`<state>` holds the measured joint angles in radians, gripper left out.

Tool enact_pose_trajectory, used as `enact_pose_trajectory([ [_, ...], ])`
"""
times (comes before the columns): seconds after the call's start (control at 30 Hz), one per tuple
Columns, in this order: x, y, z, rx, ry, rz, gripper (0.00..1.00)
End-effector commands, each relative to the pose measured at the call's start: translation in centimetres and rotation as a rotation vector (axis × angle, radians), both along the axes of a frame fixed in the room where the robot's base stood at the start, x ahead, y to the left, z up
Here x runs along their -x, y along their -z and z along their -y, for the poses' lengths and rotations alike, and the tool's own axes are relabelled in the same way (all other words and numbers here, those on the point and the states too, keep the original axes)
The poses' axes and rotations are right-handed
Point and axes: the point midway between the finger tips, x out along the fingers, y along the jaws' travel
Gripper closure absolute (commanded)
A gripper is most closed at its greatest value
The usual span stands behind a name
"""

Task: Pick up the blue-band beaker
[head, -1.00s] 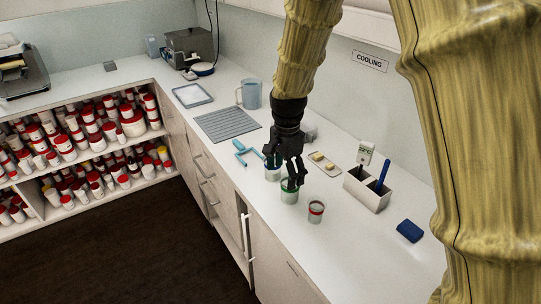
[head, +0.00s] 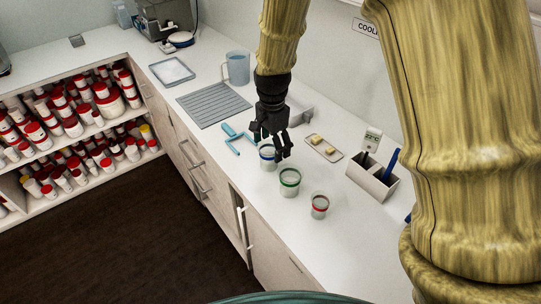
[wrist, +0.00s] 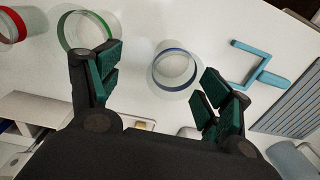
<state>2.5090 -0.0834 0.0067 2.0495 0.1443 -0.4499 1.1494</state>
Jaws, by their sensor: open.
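The blue-band beaker (head: 268,157) is a clear cup with a blue ring, upright on the white counter. My gripper (head: 270,143) is above and behind it in the head view and covers part of its rim. In the wrist view my gripper (wrist: 155,95) is open, with the blue-band beaker (wrist: 175,66) between the fingers' lines, nearer the right finger and beyond the tips. The green-band beaker (head: 289,183) stands just in front of it; in the wrist view it is partly behind the left finger (wrist: 88,32). Nothing is held.
A red-band beaker (head: 320,206) stands further forward. A blue tool (head: 232,141) lies left of the blue-band beaker, near a grey ribbed mat (head: 214,104). A small tray (head: 324,148) and a two-slot holder (head: 372,184) are at right. The counter's front edge is close.

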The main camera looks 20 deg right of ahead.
Motion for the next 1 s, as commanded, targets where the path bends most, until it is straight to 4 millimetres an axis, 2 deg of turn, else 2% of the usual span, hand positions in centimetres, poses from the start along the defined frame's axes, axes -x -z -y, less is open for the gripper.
enact_pose_trajectory([
  [0.13,-1.2,1.2,-0.1,0.0,-0.002,-0.009,0.21],
  [0.37,-1.0,2.9,0.0,0.0,-0.001,-0.012,0.21],
  [0.63,-1.2,5.8,-0.2,-0.001,-0.002,-0.013,0.21],
  [0.8,-1.4,6.6,-0.1,0.0,-0.001,-0.013,0.21],
  [1.0,-1.3,6.6,-0.1,0.0,-0.001,-0.012,0.21],
])
